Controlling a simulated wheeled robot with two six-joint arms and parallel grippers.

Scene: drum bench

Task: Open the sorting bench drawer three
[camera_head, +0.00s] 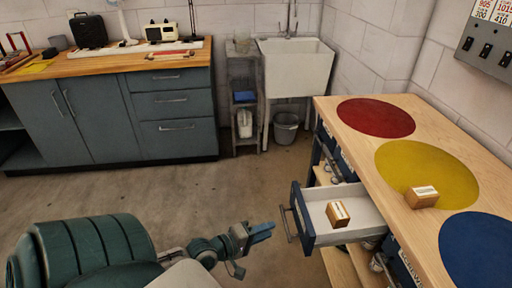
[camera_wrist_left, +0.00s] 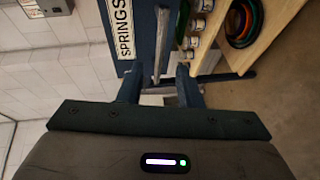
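The sorting bench (camera_head: 355,140) stands at the right with red, yellow and blue discs on top. One drawer (camera_head: 367,213) is pulled out under it, with a small brown box (camera_head: 338,214) inside. The drawer's bar handle (camera_head: 287,224) faces left. My left gripper (camera_head: 270,231) is just left of this handle, apart from it. In the left wrist view, its two fingers (camera_wrist_left: 158,88) are spread. Ahead of them are a grey bar handle (camera_wrist_left: 160,45) and a blue front labelled SPRINGS (camera_wrist_left: 122,30). I cannot tell which drawer is number three. My right gripper is not in view.
A second small box (camera_head: 422,197) lies on the bench top by the yellow disc. Jars (camera_wrist_left: 193,40) and coils sit on a lower wooden shelf. A teal cabinet (camera_head: 110,120), sink (camera_head: 297,68) and bucket (camera_head: 286,128) are at the back. The middle floor is clear.

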